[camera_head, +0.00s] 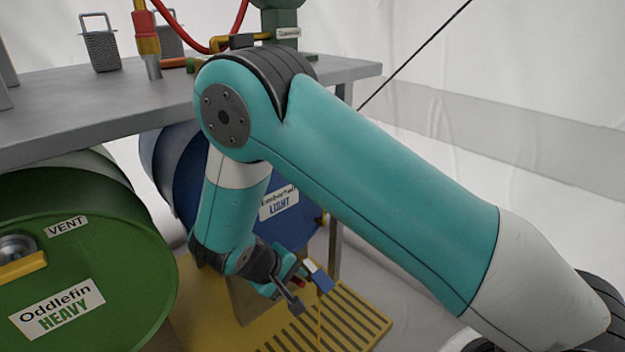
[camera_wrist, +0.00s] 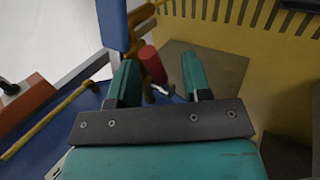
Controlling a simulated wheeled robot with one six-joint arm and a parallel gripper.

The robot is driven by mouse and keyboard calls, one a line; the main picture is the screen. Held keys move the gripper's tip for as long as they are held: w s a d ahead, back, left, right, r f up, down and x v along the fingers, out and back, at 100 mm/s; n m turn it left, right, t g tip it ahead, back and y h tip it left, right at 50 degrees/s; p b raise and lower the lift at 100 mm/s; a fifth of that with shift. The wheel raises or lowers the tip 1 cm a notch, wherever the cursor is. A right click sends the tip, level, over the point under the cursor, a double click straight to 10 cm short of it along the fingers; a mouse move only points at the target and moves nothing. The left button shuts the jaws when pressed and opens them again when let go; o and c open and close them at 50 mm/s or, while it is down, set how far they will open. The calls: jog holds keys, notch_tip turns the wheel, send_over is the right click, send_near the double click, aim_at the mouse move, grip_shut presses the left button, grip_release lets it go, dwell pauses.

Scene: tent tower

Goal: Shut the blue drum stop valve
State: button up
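The blue drum (camera_head: 182,180) stands under the shelf, largely behind my arm, with a label (camera_head: 279,203) whose lower word reads LIGHT. My gripper (camera_head: 294,284) is low in front of it, over the yellow grating. In the wrist view my gripper (camera_wrist: 160,64) is open, its two teal fingers apart. A red cylinder (camera_wrist: 152,64), perhaps the valve's handle, shows between them, nearer the left finger. I cannot tell whether it touches that finger. A blue plate (camera_wrist: 113,24) stands beside a yellow pipe (camera_wrist: 142,16) just beyond. The valve body is mostly hidden, so its setting cannot be told.
A green drum (camera_head: 110,270) labelled Oddlefin HEAVY lies left of my arm. The grey shelf (camera_head: 95,105) above carries a wire basket (camera_head: 101,50) and red hoses (camera_head: 235,25). A yellow slotted grating (camera_head: 345,315) lies below. Pale tent wall is at right.

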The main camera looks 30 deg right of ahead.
jog(key=s+p+v, duration=0.2)
jog(key=p+v, duration=0.5)
jog(key=v, duration=0.9)
jog(key=d+r+m+y+p, duration=0.1)
jog(key=d+r+y, duration=0.2)
jog(key=d+r, duration=0.5)
notch_tip(320, 180, up, 10)
jog(key=s+y+p, duration=0.2)
jog(key=p, duration=0.6)
jog(key=shift+s+d, duration=0.25)
jog(key=shift+d, duration=0.1)
